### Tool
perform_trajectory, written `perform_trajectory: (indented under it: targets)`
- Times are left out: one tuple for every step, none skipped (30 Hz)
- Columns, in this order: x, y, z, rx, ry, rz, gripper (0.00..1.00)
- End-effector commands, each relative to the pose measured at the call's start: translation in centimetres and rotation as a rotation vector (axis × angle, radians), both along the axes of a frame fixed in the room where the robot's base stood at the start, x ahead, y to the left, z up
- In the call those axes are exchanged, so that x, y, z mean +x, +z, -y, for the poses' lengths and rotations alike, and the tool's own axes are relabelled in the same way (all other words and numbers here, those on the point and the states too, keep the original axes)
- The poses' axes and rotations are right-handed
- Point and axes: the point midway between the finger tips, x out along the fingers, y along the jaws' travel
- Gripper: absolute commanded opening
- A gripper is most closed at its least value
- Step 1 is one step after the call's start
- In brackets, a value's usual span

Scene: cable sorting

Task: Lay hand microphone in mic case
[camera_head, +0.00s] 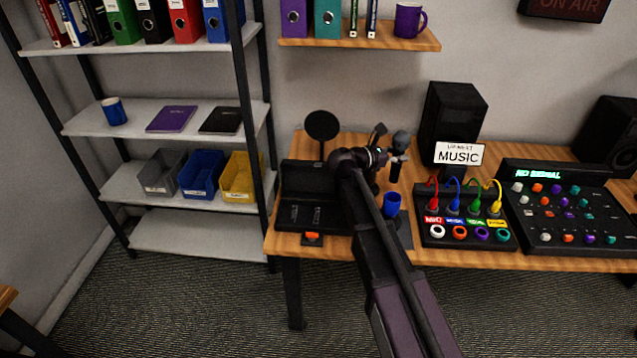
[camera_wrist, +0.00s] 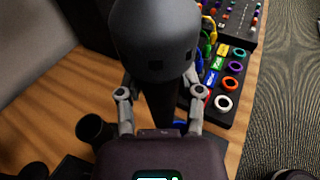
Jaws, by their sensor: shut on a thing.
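The hand microphone (camera_head: 401,141) is upright, its dark grey head up, above the desk in the head view. It fills the upper middle of the wrist view (camera_wrist: 155,40). My gripper (camera_wrist: 159,95) is shut on it, with one finger on each side below the head; in the head view my gripper (camera_head: 397,158) is partly hidden by my arm. The mic case (camera_head: 290,222) is black and lies open at the desk's left end, lid raised at the back and orange latch in front. Its visible inside shows small markings and no microphone. The microphone is right of the case and apart from it.
A round black disc (camera_head: 322,125) stands behind the case. A black speaker (camera_head: 452,120), MUSIC sign (camera_head: 458,154) and mixer (camera_head: 565,222) are to the right.

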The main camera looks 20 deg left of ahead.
Motion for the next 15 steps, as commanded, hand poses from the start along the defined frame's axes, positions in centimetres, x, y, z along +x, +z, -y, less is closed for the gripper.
perform_trajectory:
  targets:
    - [0.0,0.0,0.1,-0.001,-0.001,0.001,0.0]
    - [0.1,0.0,0.2,0.0,-0.002,0.0,0.0]
    - [0.1,0.0,0.3,0.002,-0.003,-0.001,0.0]
    - [0.1,0.0,0.3,0.005,-0.003,-0.003,0.0]
    - [0.1,-0.1,0.3,0.009,-0.003,-0.005,0.0]
    - [0.1,-0.2,0.2,0.017,-0.004,-0.01,0.0]
    - [0.1,-0.3,0.2,0.024,-0.004,-0.014,0.0]
    - [0.1,-0.4,0.1,0.033,-0.003,-0.019,0.0]
    - [0.1,-0.6,0.0,0.049,-0.003,-0.028,0.0]
    - [0.1,-0.8,-0.1,0.061,-0.003,-0.036,0.0]
    - [0.1,-1.0,-0.3,0.077,-0.003,-0.045,0.0]
    - [0.0,-1.4,-0.5,0.1,-0.004,-0.057,0.0]
    - [0.0,-1.6,-0.8,0.12,-0.004,-0.068,0.0]
    - [0.0,-2.0,-1.0,0.142,-0.006,-0.081,0.0]
    - [-0.1,-2.4,-1.4,0.172,-0.007,-0.098,0.0]
